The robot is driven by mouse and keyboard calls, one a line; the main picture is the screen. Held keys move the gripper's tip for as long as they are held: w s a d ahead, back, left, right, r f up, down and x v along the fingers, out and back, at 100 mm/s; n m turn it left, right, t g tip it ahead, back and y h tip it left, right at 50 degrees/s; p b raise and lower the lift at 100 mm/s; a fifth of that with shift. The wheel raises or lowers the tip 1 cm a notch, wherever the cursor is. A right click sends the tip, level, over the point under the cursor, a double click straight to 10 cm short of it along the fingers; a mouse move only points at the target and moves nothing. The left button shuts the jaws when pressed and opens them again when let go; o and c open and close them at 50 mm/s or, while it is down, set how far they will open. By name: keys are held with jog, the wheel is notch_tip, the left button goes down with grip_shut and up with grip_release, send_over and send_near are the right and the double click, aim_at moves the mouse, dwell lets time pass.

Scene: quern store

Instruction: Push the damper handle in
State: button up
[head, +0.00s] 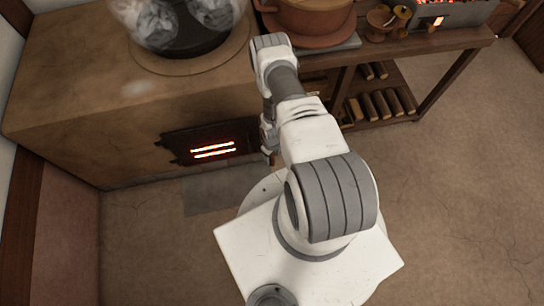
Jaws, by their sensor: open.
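I cannot make out the damper handle; my arm may hide it. A dark iron fire door (180,151) with glowing orange slits is set low in the front of the clay stove (70,90). My gripper (269,158) hangs low beside the stove front, just right of the fire door. It is small and partly covered by my arm links. It is open, and I see nothing held in it. I cannot tell whether it touches anything.
A steaming pot (190,45) stands on the stove top. A brown pot (308,20) stands to its right. A wooden bench (465,45) has logs (378,105) on its lower shelf. A dark floor plate (215,195) lies before the stove. The floor at right is clear.

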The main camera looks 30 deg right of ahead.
grip_shut()
jog(key=shift+a, duration=0.2)
dwell(1.2)
